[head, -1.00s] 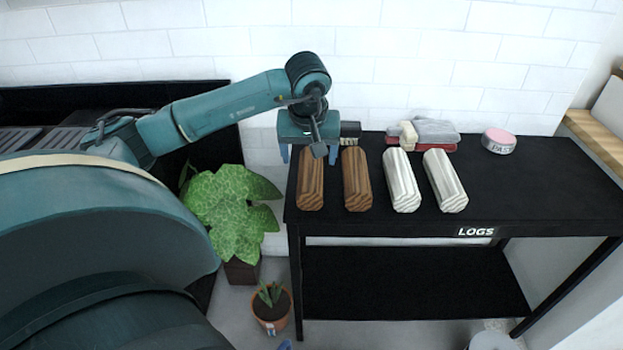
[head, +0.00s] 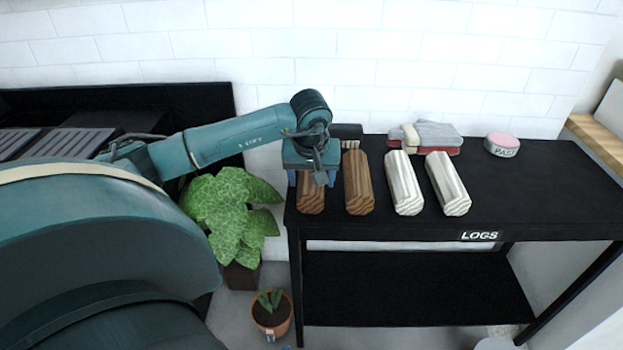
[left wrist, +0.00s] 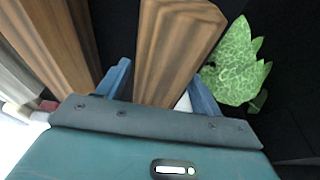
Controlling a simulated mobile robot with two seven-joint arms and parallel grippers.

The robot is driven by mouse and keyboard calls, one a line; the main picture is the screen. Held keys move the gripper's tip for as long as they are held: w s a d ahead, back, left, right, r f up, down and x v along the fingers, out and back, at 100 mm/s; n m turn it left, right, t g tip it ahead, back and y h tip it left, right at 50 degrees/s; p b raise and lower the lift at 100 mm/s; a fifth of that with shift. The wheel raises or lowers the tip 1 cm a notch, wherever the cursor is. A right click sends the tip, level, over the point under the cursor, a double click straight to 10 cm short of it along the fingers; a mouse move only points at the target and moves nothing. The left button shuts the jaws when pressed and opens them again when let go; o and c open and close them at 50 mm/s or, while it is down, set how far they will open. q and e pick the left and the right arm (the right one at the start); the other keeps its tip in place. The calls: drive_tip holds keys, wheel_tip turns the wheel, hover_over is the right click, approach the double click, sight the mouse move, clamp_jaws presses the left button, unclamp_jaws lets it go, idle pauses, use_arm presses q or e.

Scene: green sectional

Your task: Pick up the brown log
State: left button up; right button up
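Two brown logs lie side by side on the black table (head: 540,200). My left gripper (head: 311,178) is over the leftmost brown log (head: 311,201) and hides its far part. In the left wrist view this log (left wrist: 175,50) lies between the two blue fingers (left wrist: 160,88), with a gap visible at least on its right side. The gripper is open. The second brown log (head: 358,182) lies just to the right, clear of the gripper; it also shows in the left wrist view (left wrist: 55,45). My right gripper is not in view.
Two whitish logs (head: 403,183) (head: 447,183) lie right of the brown ones. Folded cloths (head: 435,135) and a round pink-topped tin (head: 502,145) are behind. A leafy plant (head: 230,215) stands left of the table. The table's right side is clear.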

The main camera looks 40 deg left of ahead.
use_arm(q)
drive_tip(key=c, duration=1)
